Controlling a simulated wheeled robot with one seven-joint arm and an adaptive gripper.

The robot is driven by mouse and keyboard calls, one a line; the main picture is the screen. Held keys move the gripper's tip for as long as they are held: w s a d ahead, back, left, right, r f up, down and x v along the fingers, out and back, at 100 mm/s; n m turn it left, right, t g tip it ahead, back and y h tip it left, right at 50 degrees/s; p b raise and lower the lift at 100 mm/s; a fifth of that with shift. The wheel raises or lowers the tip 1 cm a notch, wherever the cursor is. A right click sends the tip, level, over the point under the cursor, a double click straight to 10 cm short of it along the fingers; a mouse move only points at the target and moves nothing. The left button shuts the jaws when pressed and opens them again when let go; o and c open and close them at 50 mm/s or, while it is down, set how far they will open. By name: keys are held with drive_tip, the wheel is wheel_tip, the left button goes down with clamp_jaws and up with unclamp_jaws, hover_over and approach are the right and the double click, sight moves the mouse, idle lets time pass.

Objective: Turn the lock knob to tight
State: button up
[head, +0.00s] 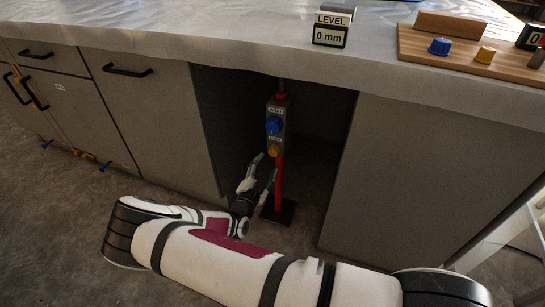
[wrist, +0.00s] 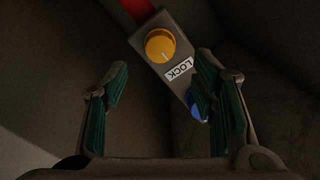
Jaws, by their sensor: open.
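The lock knob is the yellow-orange round knob (head: 273,151) low on a grey control box (head: 276,106) in the open bay under the counter. In the wrist view the lock knob (wrist: 160,45) lies ahead of the fingers, with a white pointer line and a "LOCK" label (wrist: 179,69) beside it. A blue knob (head: 273,125) sits above it on the box and is mostly hidden behind the right finger in the wrist view. My gripper (wrist: 160,88) is open and empty. In the head view my gripper (head: 264,168) is just below and left of the lock knob, seemingly not touching it.
A red post (head: 279,185) rises to the box from a dark base plate (head: 278,212). Cabinet panels border the bay on both sides. On the counter stand a "LEVEL 0 mm" display (head: 330,33) and a wooden board (head: 455,56) with blue and yellow pieces.

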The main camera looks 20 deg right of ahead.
sight(273, 153)
drive_tip(key=b+x, duration=0.1)
drive_tip(key=x, duration=0.6)
drive_tip(key=shift+b, duration=0.3)
drive_tip(key=shift+c, duration=0.4)
drive_tip(key=c, duration=1.1)
